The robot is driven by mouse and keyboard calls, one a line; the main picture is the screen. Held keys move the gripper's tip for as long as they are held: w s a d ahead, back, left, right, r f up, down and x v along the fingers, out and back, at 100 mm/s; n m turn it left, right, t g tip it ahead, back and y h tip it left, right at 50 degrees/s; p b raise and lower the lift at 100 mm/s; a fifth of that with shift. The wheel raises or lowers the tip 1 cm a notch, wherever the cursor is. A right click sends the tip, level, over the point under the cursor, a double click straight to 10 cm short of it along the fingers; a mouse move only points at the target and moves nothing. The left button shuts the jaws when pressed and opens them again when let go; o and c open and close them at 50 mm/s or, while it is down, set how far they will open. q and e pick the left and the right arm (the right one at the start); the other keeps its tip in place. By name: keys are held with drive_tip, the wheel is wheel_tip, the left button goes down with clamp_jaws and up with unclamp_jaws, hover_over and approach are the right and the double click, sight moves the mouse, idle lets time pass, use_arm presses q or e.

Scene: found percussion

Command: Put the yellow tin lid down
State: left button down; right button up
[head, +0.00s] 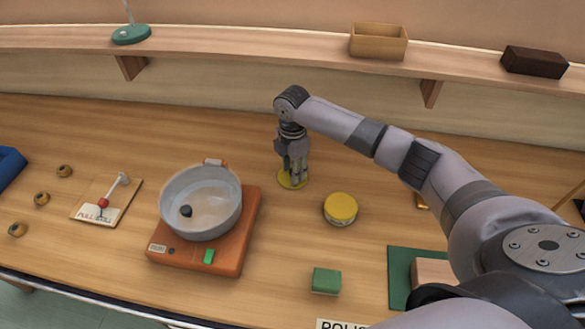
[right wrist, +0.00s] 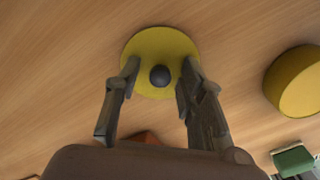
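The yellow tin lid (head: 285,183) is a flat round disc, lying on or very close to the wooden table behind and right of the pot. In the right wrist view the lid (right wrist: 160,48) shows a dark round knob (right wrist: 160,75) at its middle. My right gripper (head: 293,176) points down over the lid. Its fingers (right wrist: 160,72) stand on either side of the knob, with a gap visible on both sides, so it is open. My left gripper is not in view.
A grey pot (head: 201,232) stands on an orange scale-like base (head: 235,262). A round yellow-topped tin (head: 340,208) stands right of the lid, and a green block (head: 326,280) nearer the front. A shelf (head: 225,41) runs along the back. The table behind the pot is clear.

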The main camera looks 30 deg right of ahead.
wheel_tip(320, 180, up, 12)
drive_tip(key=b, duration=0.2)
drive_tip(key=shift+r, duration=0.2)
idle(0.5)
